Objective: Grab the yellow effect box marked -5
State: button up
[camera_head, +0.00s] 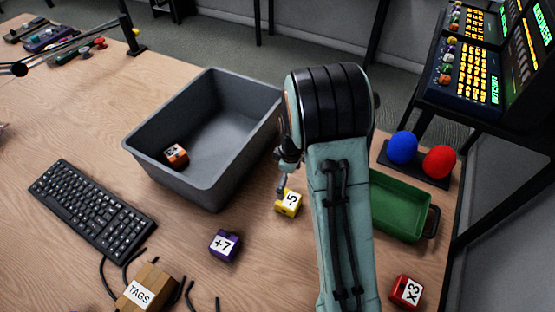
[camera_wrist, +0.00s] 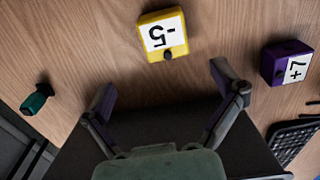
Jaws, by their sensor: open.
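In the head view my gripper (camera_head: 284,184) is partly hidden by my arm and shows just at the back left of the box.
A purple +7 box (camera_head: 224,244) stands left of the yellow box. A grey bin (camera_head: 262,102) holds an orange box (camera_head: 176,155). A green tray (camera_head: 408,228) and a red X3 box (camera_head: 406,291) are right of my arm. A keyboard (camera_head: 92,209) lies left.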

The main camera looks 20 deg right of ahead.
aim_at(289, 199)
jog(key=f, duration=0.8)
jog(key=shift+s, duration=0.35)
jog(key=c, duration=1.3)
